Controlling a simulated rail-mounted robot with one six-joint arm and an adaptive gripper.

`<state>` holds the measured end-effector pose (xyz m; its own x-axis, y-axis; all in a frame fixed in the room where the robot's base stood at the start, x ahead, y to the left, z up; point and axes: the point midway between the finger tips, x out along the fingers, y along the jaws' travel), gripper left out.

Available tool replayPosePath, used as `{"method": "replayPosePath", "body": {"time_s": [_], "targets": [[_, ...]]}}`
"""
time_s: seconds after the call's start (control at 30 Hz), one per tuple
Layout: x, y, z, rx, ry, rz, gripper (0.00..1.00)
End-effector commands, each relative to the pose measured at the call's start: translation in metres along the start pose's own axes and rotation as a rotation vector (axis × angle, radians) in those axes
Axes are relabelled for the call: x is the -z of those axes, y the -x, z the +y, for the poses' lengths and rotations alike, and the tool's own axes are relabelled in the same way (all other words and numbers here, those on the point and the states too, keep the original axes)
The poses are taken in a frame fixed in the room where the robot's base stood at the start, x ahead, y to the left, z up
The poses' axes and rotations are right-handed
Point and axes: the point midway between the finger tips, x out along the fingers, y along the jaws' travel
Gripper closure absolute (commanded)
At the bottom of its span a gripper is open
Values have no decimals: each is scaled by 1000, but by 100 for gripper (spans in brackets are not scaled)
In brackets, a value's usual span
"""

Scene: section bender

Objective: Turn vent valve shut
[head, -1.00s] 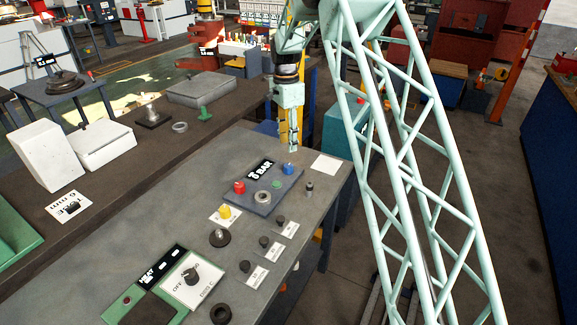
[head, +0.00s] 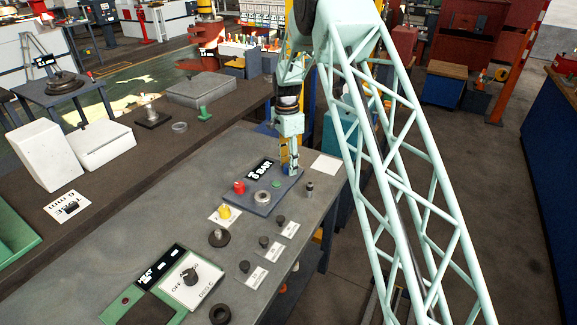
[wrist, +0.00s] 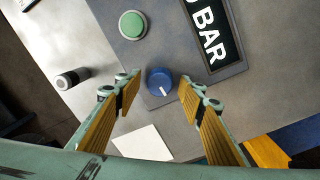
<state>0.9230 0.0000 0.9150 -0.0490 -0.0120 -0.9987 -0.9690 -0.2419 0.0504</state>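A blue round knob (wrist: 160,81) with a white pointer line stands on the grey panel (wrist: 172,45) that bears the BAR display. I take it for the vent valve; no label for it is readable. My gripper (wrist: 160,92) is open, with one finger at each side of the knob in the wrist view. No contact shows, and a gap is left on both sides. In the head view my gripper (head: 289,171) points down at the back right corner of the panel and mostly hides the knob.
A green button (wrist: 133,25) sits close to the knob on the panel. The BAR display (head: 261,171), a red knob (head: 239,187) and a metal ring (head: 262,197) are nearby. A small dark post (head: 309,188) stands right of the panel, and a white card (head: 326,166) lies behind it.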

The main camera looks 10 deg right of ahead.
Motion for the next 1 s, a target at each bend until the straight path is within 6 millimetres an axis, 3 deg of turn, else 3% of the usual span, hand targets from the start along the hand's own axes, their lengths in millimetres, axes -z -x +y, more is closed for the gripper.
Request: {"method": "replayPosePath", "body": {"time_s": [0.37,0.67,1.0], "targets": [[0,-3,0,1,0,0,63],[0,-2,0,1,0,0,88],[0,-2,0,1,25,2,88]]}}
